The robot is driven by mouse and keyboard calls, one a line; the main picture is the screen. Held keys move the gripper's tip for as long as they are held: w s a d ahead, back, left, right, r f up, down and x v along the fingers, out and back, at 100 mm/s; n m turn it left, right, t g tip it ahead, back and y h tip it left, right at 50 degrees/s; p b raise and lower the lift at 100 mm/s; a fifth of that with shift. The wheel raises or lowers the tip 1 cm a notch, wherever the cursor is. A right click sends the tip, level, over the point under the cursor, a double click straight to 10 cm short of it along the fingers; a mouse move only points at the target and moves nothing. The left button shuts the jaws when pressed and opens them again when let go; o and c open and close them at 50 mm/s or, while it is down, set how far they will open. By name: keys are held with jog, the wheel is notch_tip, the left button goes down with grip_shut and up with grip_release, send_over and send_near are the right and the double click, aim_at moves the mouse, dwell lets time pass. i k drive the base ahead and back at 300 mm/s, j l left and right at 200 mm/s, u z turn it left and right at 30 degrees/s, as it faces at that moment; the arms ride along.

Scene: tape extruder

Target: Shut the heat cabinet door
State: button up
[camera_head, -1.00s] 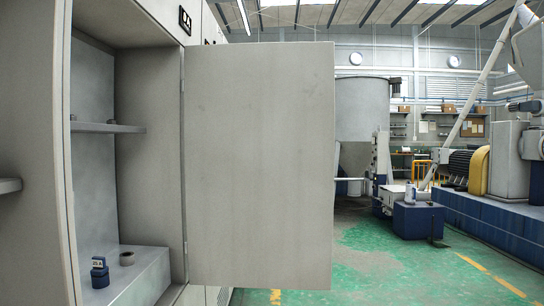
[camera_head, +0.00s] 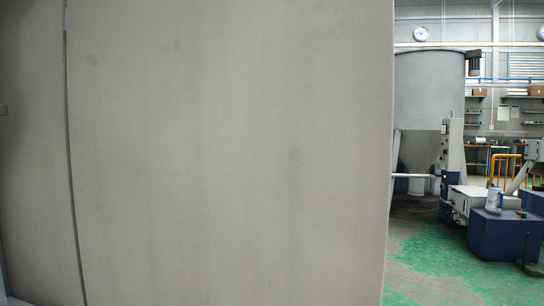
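The heat cabinet door (camera_head: 230,150) is a plain grey panel that fills most of the head view, very close to the camera. It stands open, swung out from the cabinet. Its free edge is at the right, and a dark vertical gap runs along its hinge side at the left. A strip of the cabinet (camera_head: 32,150) shows left of that gap. The shelves and the inside floor of the cabinet are out of view. My gripper is not in view.
Beyond the door's right edge is green floor (camera_head: 430,265) with free room. A large grey hopper (camera_head: 430,95) stands behind, with a blue-based machine (camera_head: 490,235) at the right. Yellow rails (camera_head: 503,165) and shelves are further back.

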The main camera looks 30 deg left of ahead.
aim_at(223, 152)
jog(key=i+l+u, duration=0.1)
jog(key=i+u, duration=0.3)
jog(key=i+l+u, duration=0.35)
jog(key=i, duration=0.15)
jog(key=i+u, duration=0.15)
jog(key=u, duration=0.3)
jog(key=i+u, duration=0.15)
jog(key=u, duration=0.3)
jog(key=i+u, duration=0.1)
jog(key=u, duration=0.35)
jog(key=i+l+u, duration=0.15)
jog(key=u, duration=0.3)
jog(key=l+u, duration=0.2)
jog(key=u, duration=0.25)
jog(key=i+l+u, duration=0.15)
jog(key=u, duration=0.25)
jog(key=i+l+u, duration=0.1)
jog(key=u, duration=0.35)
jog(key=l+u, duration=0.6)
jog(key=u, duration=0.2)
jog(key=i, duration=0.05)
